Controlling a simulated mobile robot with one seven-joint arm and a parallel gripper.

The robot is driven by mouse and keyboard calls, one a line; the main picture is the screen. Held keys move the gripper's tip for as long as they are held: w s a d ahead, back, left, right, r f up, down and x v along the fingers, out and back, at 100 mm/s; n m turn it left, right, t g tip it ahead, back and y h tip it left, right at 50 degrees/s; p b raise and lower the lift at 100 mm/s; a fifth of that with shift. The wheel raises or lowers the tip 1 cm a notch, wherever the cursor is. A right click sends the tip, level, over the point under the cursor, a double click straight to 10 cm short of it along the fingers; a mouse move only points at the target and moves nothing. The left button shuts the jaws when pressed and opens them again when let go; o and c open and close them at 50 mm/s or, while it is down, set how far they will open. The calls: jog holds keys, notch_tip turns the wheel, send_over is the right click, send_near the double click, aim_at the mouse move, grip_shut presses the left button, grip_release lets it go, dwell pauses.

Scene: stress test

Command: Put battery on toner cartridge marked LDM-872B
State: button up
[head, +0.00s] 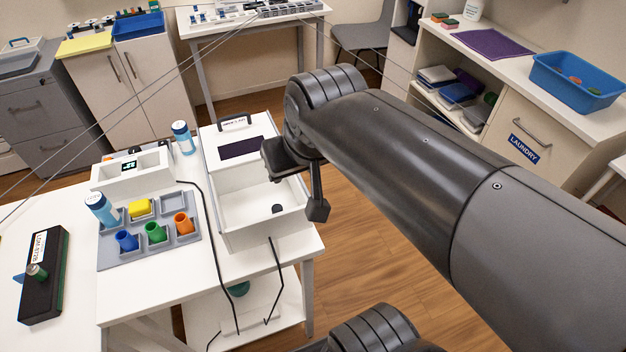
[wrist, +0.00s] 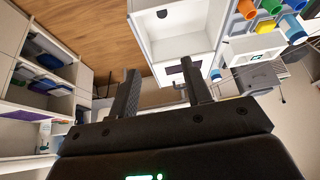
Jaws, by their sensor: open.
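A black toner cartridge (head: 50,295) with a white label lies on the white table at the far left of the head view. The label seems to read LDM-872B, but it is small. A small green and grey cylinder (head: 37,271), which looks like the battery, stands on the cartridge near its left side. My gripper (head: 299,188) is open and empty, well to the right of the cartridge. It hangs by the right side of a white open-topped box (head: 233,233). In the wrist view the gripper (wrist: 160,70) has nothing between its fingers. The cartridge is not seen there.
A grey tray (head: 112,262) with blue, green, orange and yellow pieces stands between cartridge and box. A small dark round thing (head: 277,208) lies in the box. Blue-capped bottles (head: 183,138) and a black cable are nearby. Wooden floor is free right of the table.

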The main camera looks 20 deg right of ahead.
jog(key=shift+m, duration=0.3)
jog(key=s, duration=0.1)
jog(key=s+d+f, duration=0.1)
jog(key=s+d, duration=0.1)
jog(key=shift+s+f, duration=0.25)
jog(key=shift+f, duration=0.05)
dwell(0.8)
